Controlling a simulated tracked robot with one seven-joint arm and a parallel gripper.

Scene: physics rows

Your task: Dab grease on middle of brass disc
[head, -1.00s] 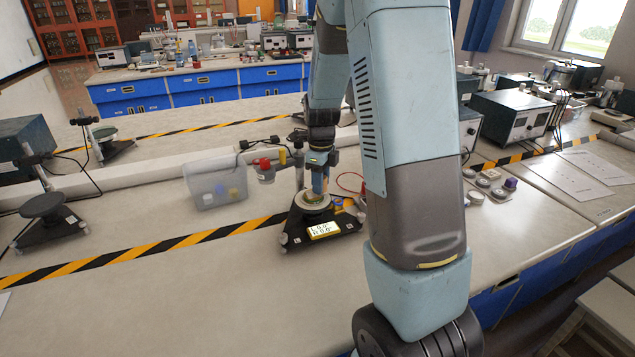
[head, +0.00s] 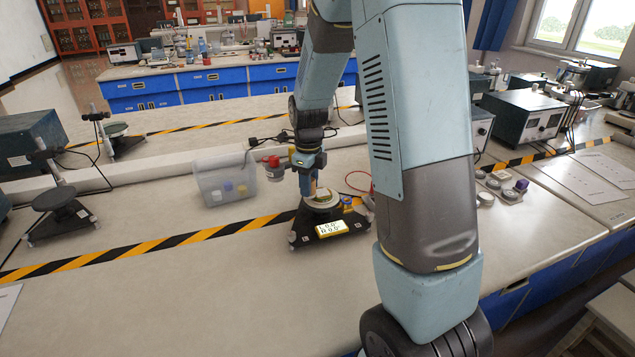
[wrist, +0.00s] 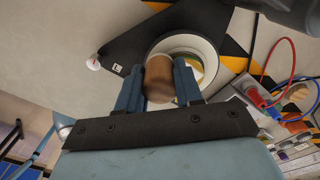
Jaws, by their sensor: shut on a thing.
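My gripper (wrist: 158,88) is shut on a brown cylindrical handle (wrist: 158,76), held between its two blue fingers. In the head view my gripper (head: 308,178) points down over the left part of a pale round plate (head: 321,203) on a black three-cornered stand (head: 300,233). In the wrist view the plate's white rim (wrist: 207,46) circles a small yellowish patch, perhaps the brass disc (wrist: 196,63), mostly hidden behind the handle and a finger. The handle's lower end is hidden, so I cannot tell whether it touches anything. No grease can be made out.
Red and blue leads (wrist: 270,85) lie close to the stand.

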